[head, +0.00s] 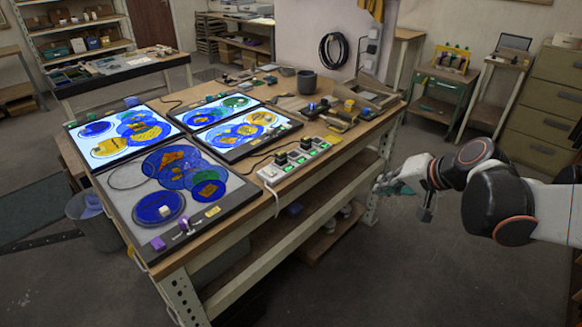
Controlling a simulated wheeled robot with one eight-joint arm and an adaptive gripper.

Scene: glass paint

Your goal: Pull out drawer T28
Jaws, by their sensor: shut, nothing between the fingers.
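A metal drawer cabinet (540,115) stands at the right edge, with several drawers stacked one above another. Its drawers look closed, and part of it is cut off by the picture edge. No label T28 is readable, so I cannot tell which drawer it is. My gripper (384,187) is shut and empty. It hangs in the air just right of the workbench's right end, well apart from the cabinet. My arm reaches in from the right edge, below the cabinet in the picture.
A large workbench (215,247) carries lit panels with coloured glass discs, a power strip (293,160), small boxes and a dark pot (307,82). A green cart (443,91) and a small stand (490,98) stand by the back wall. The floor (400,270) right of the bench is clear.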

